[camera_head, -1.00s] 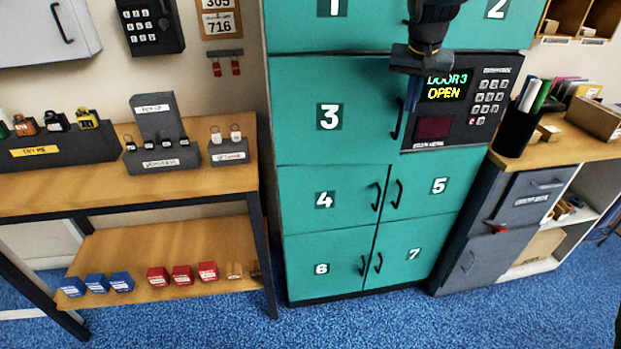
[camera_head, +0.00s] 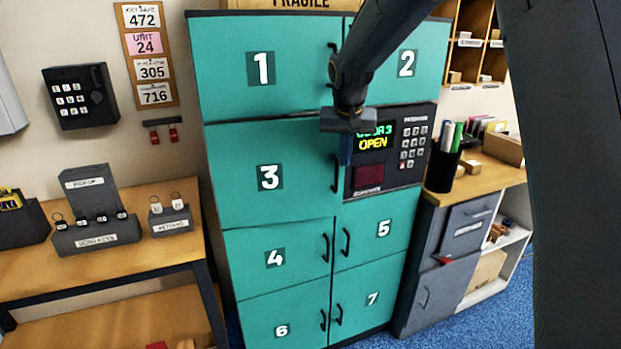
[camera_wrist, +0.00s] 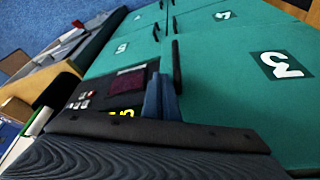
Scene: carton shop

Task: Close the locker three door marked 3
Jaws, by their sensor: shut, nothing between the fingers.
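The teal locker three door (camera_head: 268,200), marked 3, is at the middle left of the locker bank in the head view. It looks flush or nearly flush with its neighbours; I cannot tell whether a small gap remains. Its black handle (camera_head: 336,173) is on its right edge. In the wrist view the door (camera_wrist: 225,85) fills the right side, with its handle (camera_wrist: 177,66) near the middle. The panel display (camera_head: 374,138) reads DOOR 3 OPEN. My gripper (camera_head: 346,152) is shut and empty, in front of the seam between the door and the panel; its blue fingers (camera_wrist: 160,98) appear beside the handle.
The keypad panel (camera_head: 414,145) is right of the door. Doors 1, 2, 4, 5, 6 and 7 surround them and look shut. A wooden bench (camera_head: 165,208) with key stands is on the left. A grey cabinet (camera_head: 458,232) with a wooden top is on the right.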

